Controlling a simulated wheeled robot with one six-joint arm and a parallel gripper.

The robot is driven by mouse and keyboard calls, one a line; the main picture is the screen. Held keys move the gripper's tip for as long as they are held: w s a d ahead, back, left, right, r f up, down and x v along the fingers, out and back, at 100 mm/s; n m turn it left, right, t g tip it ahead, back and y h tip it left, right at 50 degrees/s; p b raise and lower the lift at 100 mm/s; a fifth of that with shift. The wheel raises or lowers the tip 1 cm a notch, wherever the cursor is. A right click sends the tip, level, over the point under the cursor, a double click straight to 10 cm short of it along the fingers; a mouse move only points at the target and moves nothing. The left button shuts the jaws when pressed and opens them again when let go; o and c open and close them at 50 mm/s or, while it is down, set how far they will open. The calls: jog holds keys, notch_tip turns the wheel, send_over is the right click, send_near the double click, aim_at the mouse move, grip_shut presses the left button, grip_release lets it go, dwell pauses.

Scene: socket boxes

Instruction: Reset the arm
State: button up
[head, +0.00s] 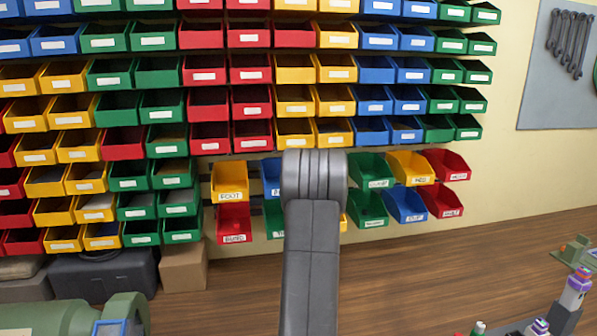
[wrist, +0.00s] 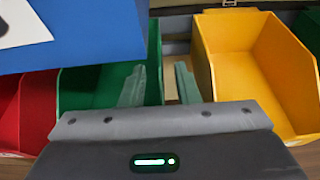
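My arm (head: 311,230) reaches up and forward in the middle of the head view, and its upper part hides my gripper there. In the wrist view my gripper (wrist: 161,82) shows two grey-green fingers standing apart with nothing held between them. The fingers are in front of a green bin (wrist: 85,88) on the left and a yellow bin (wrist: 255,75) on the right. A blue bin (wrist: 85,45) covers the upper left of that view, close to the camera. Whether the fingers touch any bin cannot be told.
Rows of coloured bins (head: 205,104) fill the wall. Larger labelled bins, such as a yellow one (head: 231,180) and a red one (head: 446,200), hang lower. A cardboard box (head: 184,267) stands at left on the brown worktop (head: 420,265), which is mostly clear. Wrenches (head: 567,42) hang at right.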

jog(key=shift+f+b, duration=0.1)
jog(key=shift+b, duration=0.3)
jog(key=b+v, duration=0.3)
jog(key=v, duration=1.1)
jog(key=p+x, duration=0.3)
jog(key=x, duration=1)
jog(key=shift+w, duration=0.2)
jog(key=shift+w+a+r+p, duration=0.1)
jog(key=shift+w+r+p, duration=0.2)
jog(key=shift+p, duration=0.85)
jog(key=shift+s+r+p, duration=0.1)
jog(key=shift+r+p, duration=0.05)
jog(key=shift+p, duration=0.7)
jog(key=shift+r+g+p, duration=0.3)
jog(key=shift+p, duration=0.5)
jog(key=shift+r+p, duration=0.5)
jog(key=shift+p, duration=0.05)
